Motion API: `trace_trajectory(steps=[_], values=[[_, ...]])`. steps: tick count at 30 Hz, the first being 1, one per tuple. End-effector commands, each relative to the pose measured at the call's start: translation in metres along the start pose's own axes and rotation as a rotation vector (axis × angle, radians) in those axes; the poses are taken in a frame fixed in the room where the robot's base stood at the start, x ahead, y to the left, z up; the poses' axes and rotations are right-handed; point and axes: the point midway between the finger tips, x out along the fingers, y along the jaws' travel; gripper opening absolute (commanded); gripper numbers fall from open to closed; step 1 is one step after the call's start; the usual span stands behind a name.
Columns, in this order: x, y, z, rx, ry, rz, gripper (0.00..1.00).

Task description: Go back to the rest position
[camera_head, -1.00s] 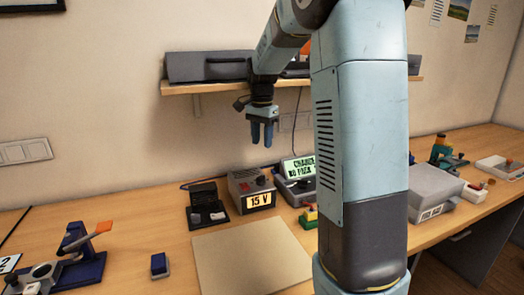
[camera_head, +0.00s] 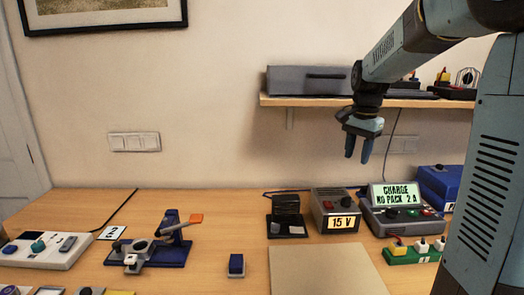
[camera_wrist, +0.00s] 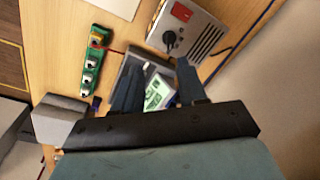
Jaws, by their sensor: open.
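My gripper (camera_head: 364,148) hangs in the air above the back of the bench, fingers pointing down, apart and empty. In the head view it is in front of the wall, just below the shelf's level. In the wrist view its two fingers (camera_wrist: 158,92) are spread over the charger (camera_wrist: 155,92), with nothing between them held. The charger (camera_head: 412,215) stands on the bench below and right of the gripper, its screen reading "CHARGE NO PACK 2 A". My arm's upper links cover the right side of the head view.
A shelf (camera_head: 310,101) carries a grey case (camera_head: 315,79) close to the gripper. Below stand a 15 V supply (camera_head: 337,211), a small black stand (camera_head: 286,216), a green terminal strip (camera_head: 412,252) and a blue clamp fixture (camera_head: 160,245). A bare beige mat (camera_head: 325,272) lies in front.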

Motion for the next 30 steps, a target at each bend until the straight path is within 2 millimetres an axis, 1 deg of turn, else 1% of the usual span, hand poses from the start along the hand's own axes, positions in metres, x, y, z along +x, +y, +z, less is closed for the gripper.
trace_trajectory(steps=[1,6,14,19,23,27,30], values=[[-0.008,0.008,0.011,-0.037,0.013,-0.017,0.41],[-0.025,0.033,0.044,-0.174,0.056,-0.063,0.41],[-0.040,0.073,0.094,-0.385,0.138,-0.121,0.41],[-0.042,0.099,0.126,-0.523,0.199,-0.149,0.41],[-0.041,0.119,0.149,-0.627,0.250,-0.164,0.41],[-0.035,0.140,0.172,-0.733,0.306,-0.175,0.41],[-0.030,0.151,0.185,-0.797,0.339,-0.177,0.41]])
